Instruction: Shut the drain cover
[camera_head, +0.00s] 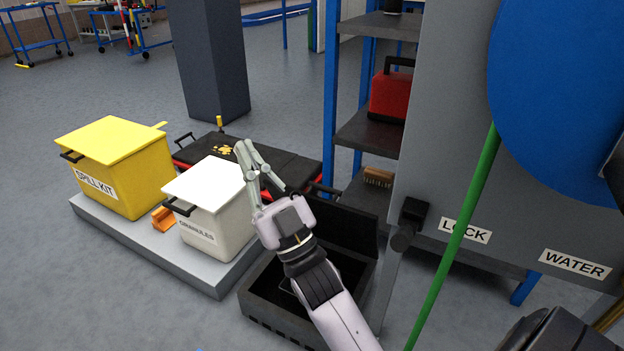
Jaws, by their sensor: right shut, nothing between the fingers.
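The drain appears to be a dark grey open box (262,312) on the floor at the bottom centre, with a black inside. Its dark cover (345,226) seems to stand raised at the back edge. My right gripper (243,148) is shut and empty. It reaches over the box from the lower right, its fingertips pointing up and away beside the white granules bin. My right arm hides part of the box and its opening. I cannot tell whether the arm touches the cover. My left gripper is not in view.
A yellow spill kit bin (119,172) and a white granules bin (213,220) stand on a grey platform (150,248) at left. A black-and-red cart (290,168) lies behind. A blue-framed shelf (333,100), a grey panel (450,130) and a green pole (463,220) bound the right.

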